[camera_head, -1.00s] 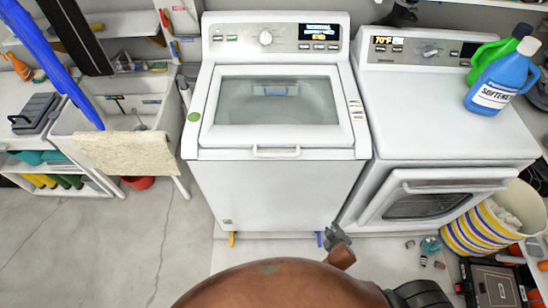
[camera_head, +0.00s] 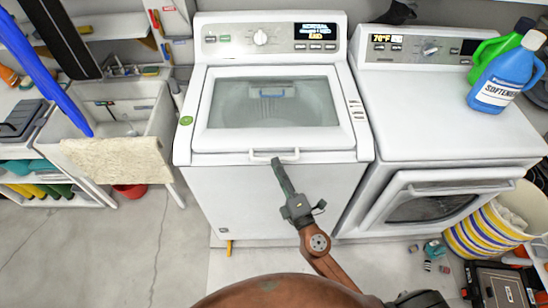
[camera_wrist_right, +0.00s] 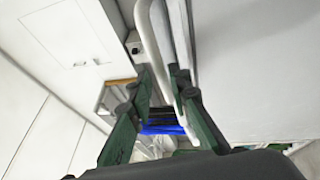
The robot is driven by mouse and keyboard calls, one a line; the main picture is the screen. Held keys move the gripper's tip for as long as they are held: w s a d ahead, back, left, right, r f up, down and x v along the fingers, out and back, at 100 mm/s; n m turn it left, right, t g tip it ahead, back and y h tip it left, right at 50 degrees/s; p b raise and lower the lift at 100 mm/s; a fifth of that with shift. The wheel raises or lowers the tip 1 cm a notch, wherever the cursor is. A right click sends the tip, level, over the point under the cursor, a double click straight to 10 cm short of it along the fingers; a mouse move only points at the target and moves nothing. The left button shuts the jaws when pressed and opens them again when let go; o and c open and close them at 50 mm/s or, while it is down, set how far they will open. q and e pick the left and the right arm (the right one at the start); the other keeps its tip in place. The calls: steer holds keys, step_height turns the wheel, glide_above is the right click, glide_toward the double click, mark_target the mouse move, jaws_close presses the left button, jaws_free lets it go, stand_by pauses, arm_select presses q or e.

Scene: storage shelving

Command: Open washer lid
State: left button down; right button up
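The white top-load washer (camera_head: 275,190) stands in the centre of the head view. Its lid (camera_head: 272,98), with a large glass window, is down. The lid's white bar handle (camera_head: 262,156) sits at the front edge. My right gripper (camera_head: 277,164) is raised in front of the washer, with its tips at the handle. In the right wrist view, the fingers of my right gripper (camera_wrist_right: 162,80) are apart, with the white handle bar (camera_wrist_right: 148,35) running down between or just beyond their tips; contact cannot be told. My left gripper is not in view.
A white dryer (camera_head: 440,130) stands close on the right, with blue (camera_head: 505,80) and green (camera_head: 488,50) bottles on top. A striped basket (camera_head: 492,230) stands at its front right. A sink (camera_head: 125,112) with a draped towel (camera_head: 120,160) is at left. The left floor is clear.

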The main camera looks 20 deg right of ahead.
steer(key=shift+p+x, duration=0.35)
steer(key=shift+x, duration=1.5)
steer(key=shift+f, duration=0.1)
steer(key=shift+c, duration=0.6)
jaws_close()
